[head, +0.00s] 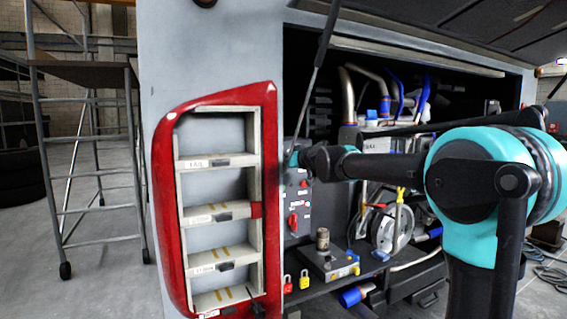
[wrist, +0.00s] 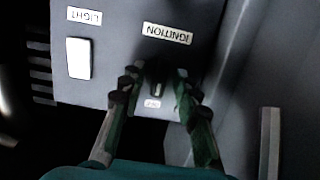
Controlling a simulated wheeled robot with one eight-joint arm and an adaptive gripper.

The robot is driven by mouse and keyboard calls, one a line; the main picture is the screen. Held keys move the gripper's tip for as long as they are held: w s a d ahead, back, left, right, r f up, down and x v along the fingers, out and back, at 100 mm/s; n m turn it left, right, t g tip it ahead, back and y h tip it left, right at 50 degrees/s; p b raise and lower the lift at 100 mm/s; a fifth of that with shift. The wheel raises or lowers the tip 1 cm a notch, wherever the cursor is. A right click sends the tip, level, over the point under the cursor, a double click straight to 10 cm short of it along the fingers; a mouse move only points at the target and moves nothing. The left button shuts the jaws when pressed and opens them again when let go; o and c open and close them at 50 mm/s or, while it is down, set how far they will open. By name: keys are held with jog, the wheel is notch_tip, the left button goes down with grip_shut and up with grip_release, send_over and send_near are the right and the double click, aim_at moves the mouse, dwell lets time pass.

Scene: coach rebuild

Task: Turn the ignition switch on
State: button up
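The ignition switch (wrist: 156,89) is a small dark knob on a grey panel (wrist: 120,25). It sits by the label IGNITION (wrist: 167,34), which reads upside down in the wrist view. A small pale label (wrist: 152,103) lies on the knob's other side. My gripper (wrist: 157,76) is open, with one finger on each side of the knob. I cannot tell whether the fingers touch it. In the head view my gripper (head: 292,158) is at the panel at the left edge of the engine bay, and the ignition switch is hidden there.
A white LIGHT switch (wrist: 78,58) is beside the ignition switch. Red switches (head: 293,222) are lower on the panel in the head view. The red tail-light frame (head: 271,200) stands close left. Red (head: 287,284) and yellow (head: 304,280) padlocks are below.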

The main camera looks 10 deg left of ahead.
grip_shut()
jog(key=m+y, duration=0.1)
jog(key=m, duration=0.4)
jog(key=shift+g, duration=0.4)
jog(key=m+y, duration=0.1)
jog(key=m, duration=0.4)
jog(key=shift+w+d+y, duration=0.1)
jog(key=shift+y, duration=0.3)
jog(key=shift+o, duration=1.8)
grip_release()
